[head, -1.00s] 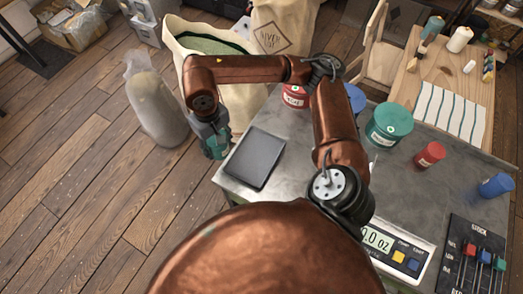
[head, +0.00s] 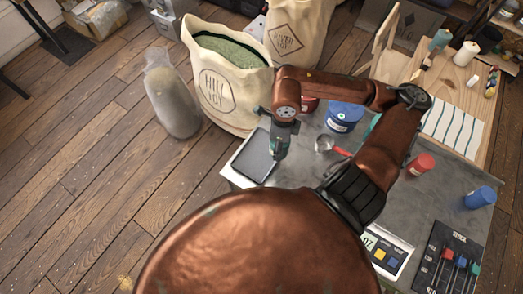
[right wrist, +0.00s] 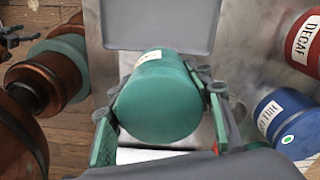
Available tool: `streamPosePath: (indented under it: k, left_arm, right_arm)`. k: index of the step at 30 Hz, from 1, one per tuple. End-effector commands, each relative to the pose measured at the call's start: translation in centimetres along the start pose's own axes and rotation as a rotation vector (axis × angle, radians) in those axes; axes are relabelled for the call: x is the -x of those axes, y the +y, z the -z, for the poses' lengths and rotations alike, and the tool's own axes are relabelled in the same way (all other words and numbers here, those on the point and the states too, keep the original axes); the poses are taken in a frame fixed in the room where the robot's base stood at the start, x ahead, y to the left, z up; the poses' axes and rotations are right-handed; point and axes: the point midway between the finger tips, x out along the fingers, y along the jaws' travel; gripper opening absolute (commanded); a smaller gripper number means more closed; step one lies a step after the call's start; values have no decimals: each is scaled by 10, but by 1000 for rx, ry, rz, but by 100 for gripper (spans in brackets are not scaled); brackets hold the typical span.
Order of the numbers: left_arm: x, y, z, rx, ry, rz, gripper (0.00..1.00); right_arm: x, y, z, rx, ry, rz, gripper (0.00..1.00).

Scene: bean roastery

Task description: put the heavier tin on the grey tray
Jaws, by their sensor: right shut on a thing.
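My right gripper (head: 280,150) is shut on a teal tin (right wrist: 160,97) with a white label, seen between its fingers in the right wrist view. In the head view the gripper hangs at the right edge of the grey tray (head: 253,158); its height above the table is hard to tell. The tray is bare where it shows, and it also fills the top of the right wrist view (right wrist: 160,22). Another green tin (head: 375,121) stands on the table, mostly hidden behind my right arm.
A large blue tin (head: 343,118), a red tin (head: 309,106), a red-handled scoop (head: 325,144), a small red tin (head: 420,164) and a small blue tin (head: 480,197) stand around the table. A scale (head: 388,252) is at the front. A bean sack (head: 225,90) stands behind the tray.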

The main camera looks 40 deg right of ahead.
Motion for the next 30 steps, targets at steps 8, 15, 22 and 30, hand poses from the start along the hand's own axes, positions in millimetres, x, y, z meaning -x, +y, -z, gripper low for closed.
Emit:
streamPosePath:
  k: [8, 15, 22, 30]
  left_arm:
    - [29, -1, 7, 0, 7, 1, 65]
    - [35, -2, 8, 0, 9, 1, 65]
    - [34, -2, 8, 0, 8, 1, 65]
    - [38, -2, 9, 0, 8, 1, 65]
  right_arm:
    - [23, 4, 51, -602, 6, -1, 13]
    - [28, 6, 64, -810, 1, -2, 13]
    - [22, 3, 49, -830, -5, -3, 13]
    - [7, -3, 12, -828, -5, -7, 13]
